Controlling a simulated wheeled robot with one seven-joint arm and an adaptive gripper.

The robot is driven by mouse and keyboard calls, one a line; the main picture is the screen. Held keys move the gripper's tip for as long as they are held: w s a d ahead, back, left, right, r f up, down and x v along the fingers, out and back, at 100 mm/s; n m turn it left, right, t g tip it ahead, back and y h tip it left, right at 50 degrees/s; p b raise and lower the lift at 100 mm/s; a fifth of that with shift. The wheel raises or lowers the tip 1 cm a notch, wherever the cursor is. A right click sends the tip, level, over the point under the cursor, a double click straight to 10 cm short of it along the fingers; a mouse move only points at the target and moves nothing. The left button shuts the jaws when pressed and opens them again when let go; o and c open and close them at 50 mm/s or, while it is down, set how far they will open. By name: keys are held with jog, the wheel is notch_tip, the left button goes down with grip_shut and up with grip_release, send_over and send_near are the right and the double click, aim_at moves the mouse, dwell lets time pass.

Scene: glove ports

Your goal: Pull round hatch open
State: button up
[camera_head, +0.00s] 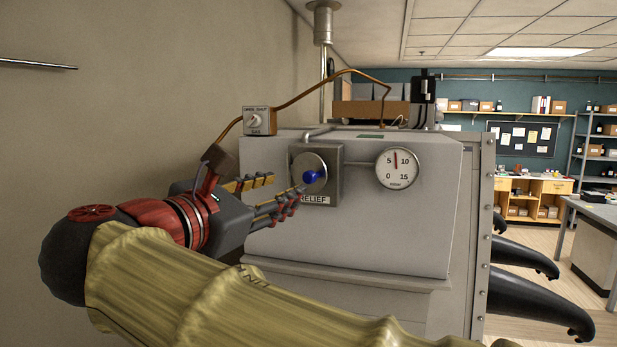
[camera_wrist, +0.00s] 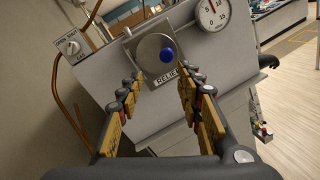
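The round grey hatch (camera_head: 306,162) with a blue knob (camera_head: 315,177) sits on a square plate marked RELIEF on the side of a grey cabinet (camera_head: 400,230). It looks shut. In the wrist view the hatch (camera_wrist: 149,47) and its blue knob (camera_wrist: 167,55) lie ahead, just beyond the fingertips. My gripper (camera_head: 283,190) is left of the hatch in the head view. In the wrist view its fingers (camera_wrist: 158,80) are spread apart with nothing between them. The head view does not show clearly how far the fingertips are from the knob.
A dial gauge (camera_head: 397,168) is right of the hatch, joined by a pipe. A switch box (camera_head: 259,121) with an orange-brown conduit is at upper left. Black gloves (camera_head: 540,290) stick out from the cabinet's right side. A beige wall (camera_head: 130,110) is close on the left.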

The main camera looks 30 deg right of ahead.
aim_at(307, 178)
jog(key=shift+w+d+r+n+g+h+p, duration=0.15)
jog(key=shift+w+d+n, duration=0.35)
jog(key=shift+d, duration=0.75)
jog(key=shift+w+d+r+n+g+h+p, duration=0.15)
jog(key=shift+w+d+n, duration=0.3)
jog(key=shift+d, duration=0.75)
jog(key=shift+w+d+r+n+g+p, duration=0.15)
jog(key=shift+w+d+n, duration=0.3)
jog(key=shift+d, duration=0.8)
jog(key=shift+w+f, duration=0.1)
jog(key=shift+c, duration=0.8)
jog(key=c, duration=0.8)
